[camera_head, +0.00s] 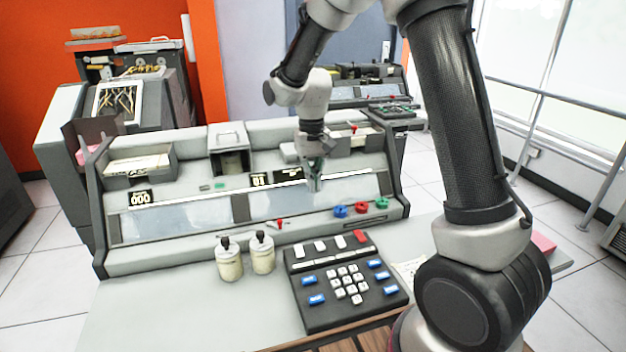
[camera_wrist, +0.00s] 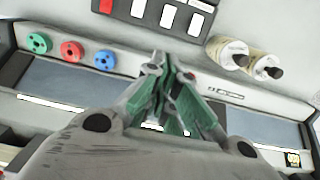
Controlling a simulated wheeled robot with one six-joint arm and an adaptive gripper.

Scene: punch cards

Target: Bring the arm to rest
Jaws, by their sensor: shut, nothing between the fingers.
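My gripper (camera_head: 315,180) hangs at the end of my arm, in front of the sloped panel of the grey console (camera_head: 150,258). It points down, and its fingers are together with nothing between them. In the wrist view my gripper (camera_wrist: 170,62) shows from behind, its green-lined fingers meeting above the console front. My arm reaches in from the right and bends over the console. I cannot tell whether the fingertips touch the panel.
A black keypad (camera_head: 345,285) and two cream jars (camera_head: 229,262) stand on the desk. Red, blue and green knobs (camera_head: 361,208) sit at the console's right. A card machine (camera_head: 125,95) stands behind left. A railing (camera_head: 560,105) runs along the right. The desk's left front is bare.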

